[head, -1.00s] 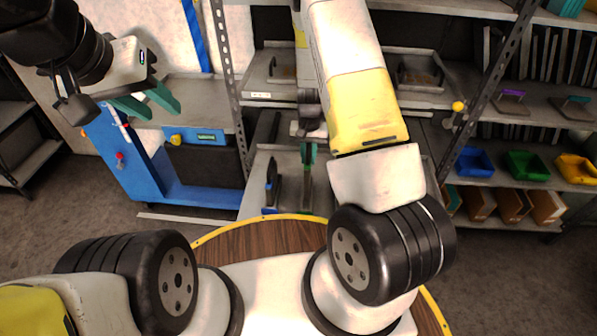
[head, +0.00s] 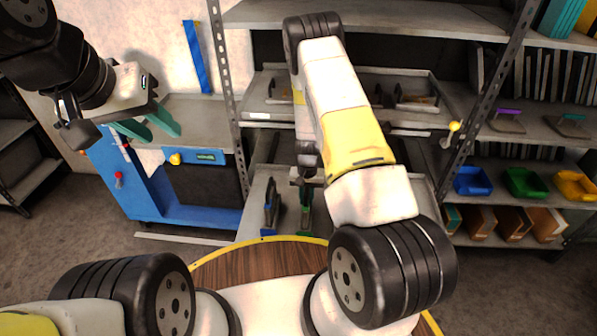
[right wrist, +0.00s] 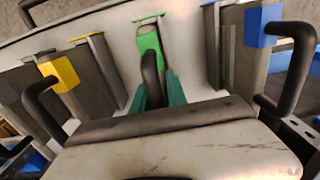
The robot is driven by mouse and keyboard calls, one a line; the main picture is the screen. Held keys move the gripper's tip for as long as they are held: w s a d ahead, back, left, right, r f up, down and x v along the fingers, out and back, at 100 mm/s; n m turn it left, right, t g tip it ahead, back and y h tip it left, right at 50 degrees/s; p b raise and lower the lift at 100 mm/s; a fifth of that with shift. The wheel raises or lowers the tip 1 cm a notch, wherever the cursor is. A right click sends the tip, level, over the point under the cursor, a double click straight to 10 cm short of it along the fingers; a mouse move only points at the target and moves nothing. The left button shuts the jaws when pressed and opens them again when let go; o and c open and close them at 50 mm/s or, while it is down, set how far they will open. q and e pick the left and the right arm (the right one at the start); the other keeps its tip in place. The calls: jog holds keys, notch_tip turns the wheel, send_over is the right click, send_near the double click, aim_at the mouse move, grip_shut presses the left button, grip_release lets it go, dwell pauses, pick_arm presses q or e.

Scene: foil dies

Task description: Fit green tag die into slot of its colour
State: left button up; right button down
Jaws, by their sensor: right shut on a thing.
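The green tag die (right wrist: 149,42) is in the middle of the right wrist view, its black handle between the teal fingers of my right gripper (right wrist: 157,90). That gripper is shut on it. A green-marked slot (right wrist: 147,19) shows just beyond the tag; I cannot tell whether the die is in it. In the head view the green die (head: 305,208) stands upright low on the rack, below my right wrist, and the right fingers are mostly hidden. My left gripper (head: 148,126) is open and empty, in the air at upper left.
A yellow tag die (right wrist: 60,74) stands left and a blue tag die (right wrist: 262,27) right of the green one, with handles close by. A yellow-marked slot (right wrist: 86,37) lies left. Blue (head: 472,181), green (head: 524,183) and yellow (head: 575,185) bins sit on the right shelf.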

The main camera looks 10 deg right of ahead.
jog(key=c, duration=1.3)
grip_release()
notch_tip(320, 180, up, 12)
jog(key=s+a+r+n+t+y, duration=0.1)
jog(key=s+r, duration=0.2)
jog(key=r, duration=0.9)
jog(key=s+a+r+t+y, duration=0.1)
jog(key=s+a+r+t, duration=0.15)
jog(key=r, duration=1.05)
jog(key=s+r+n+t, duration=0.1)
jog(key=s+r, duration=0.3)
jog(key=s, duration=0.2)
jog(key=s+d+r+n, duration=0.1)
jog(key=s+r, duration=0.3)
jog(key=s, duration=0.2)
jog(key=s+r+t, duration=0.1)
jog(key=s+r, duration=0.3)
jog(key=s, duration=0.2)
jog(key=shift+s+d+r+n+t, duration=0.15)
jog(key=shift+s+r+n+t, duration=0.15)
jog(key=shift+s+n+t, duration=0.1)
